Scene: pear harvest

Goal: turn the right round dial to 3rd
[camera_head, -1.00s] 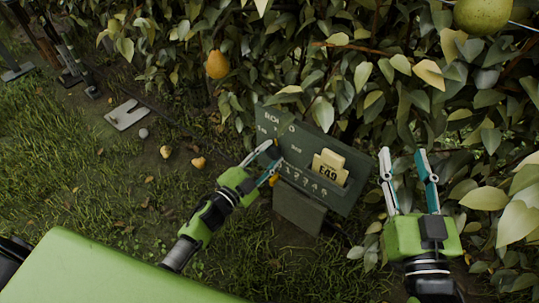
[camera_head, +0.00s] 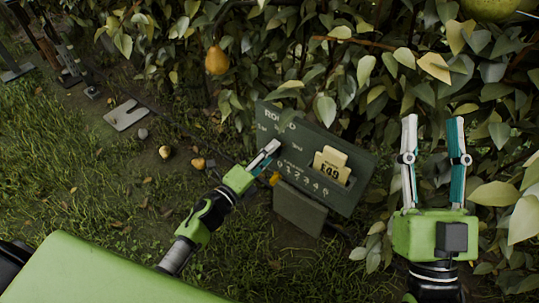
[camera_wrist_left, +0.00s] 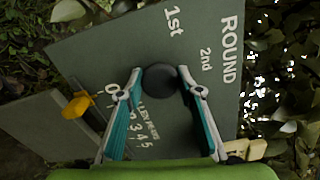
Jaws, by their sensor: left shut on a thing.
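The green-grey board (camera_head: 345,190) stands tilted in the grass in front of the hedge. In the left wrist view, the board (camera_wrist_left: 85,55) carries the words "ROUND", "1st" and "2nd"; no "3rd" label can be seen. A dark round dial (camera_wrist_left: 159,80) sits on it between my left gripper's fingertips. My left gripper (camera_head: 271,149) is shut on this dial, and its fingers (camera_wrist_left: 163,80) flank it. The dial's pointer setting cannot be made out. My right gripper (camera_head: 433,119) is open and empty, right of the board, before the leaves.
A yellow lever (camera_wrist_left: 79,106) sits beside a printed number row on the board. A yellow card (camera_head: 330,163) stands in the board's holder. Dense hedge leaves lie close behind the board and right gripper. A pear (camera_head: 216,62) hangs left; open grass lies at lower left.

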